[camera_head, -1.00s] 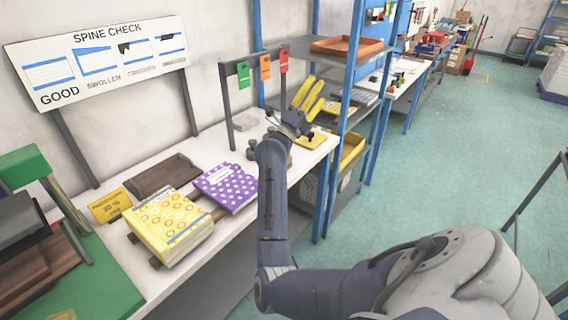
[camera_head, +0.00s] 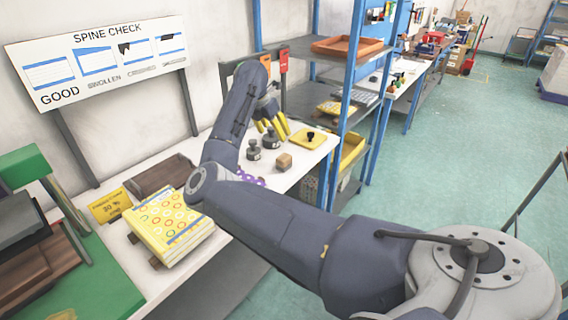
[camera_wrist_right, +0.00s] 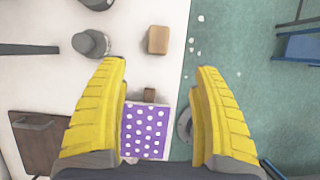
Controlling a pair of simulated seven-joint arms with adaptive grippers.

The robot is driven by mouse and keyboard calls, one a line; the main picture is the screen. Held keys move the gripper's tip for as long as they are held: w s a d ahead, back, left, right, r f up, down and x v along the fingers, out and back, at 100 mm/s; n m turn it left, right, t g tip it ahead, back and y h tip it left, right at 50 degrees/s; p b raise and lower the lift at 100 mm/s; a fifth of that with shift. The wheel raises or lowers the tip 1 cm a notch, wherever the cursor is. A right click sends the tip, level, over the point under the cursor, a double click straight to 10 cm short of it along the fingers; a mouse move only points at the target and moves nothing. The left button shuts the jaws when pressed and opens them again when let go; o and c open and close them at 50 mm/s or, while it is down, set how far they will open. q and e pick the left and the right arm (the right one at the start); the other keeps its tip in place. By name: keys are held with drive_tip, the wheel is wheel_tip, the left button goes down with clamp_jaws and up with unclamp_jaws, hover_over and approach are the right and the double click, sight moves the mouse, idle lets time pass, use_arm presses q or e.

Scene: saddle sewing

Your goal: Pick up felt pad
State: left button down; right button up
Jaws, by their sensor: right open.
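A small tan block (camera_head: 284,161), which looks like the felt pad, lies on the white table near its right edge. It also shows in the right wrist view (camera_wrist_right: 158,40), ahead of the fingertips and roughly centred between them. My right gripper (camera_head: 274,131) points down above the table behind the block. Its yellow fingers are wide apart and empty in the wrist view (camera_wrist_right: 160,68). The block is clear of both fingers. My left gripper is not in view.
Two dark grey weights (camera_head: 271,139) (camera_head: 253,151) stand beside the block. A yellow piece with a black knob (camera_head: 310,136) lies behind it. A purple dotted book (camera_wrist_right: 145,130) is mostly hidden by my arm in the head view. A blue shelf post (camera_head: 340,120) rises at right.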

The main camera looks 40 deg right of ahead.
sight(283, 157)
drive_tip(key=x, duration=1.1)
drive_tip(key=shift+w+f, duration=0.15)
drive_tip(key=shift+f, duration=0.3)
drive_tip(key=shift+a+x, duration=0.2)
drive_tip(key=shift+x, duration=2.4)
drive_tip(key=shift+f, duration=0.1)
drive_tip(key=c, duration=1.3)
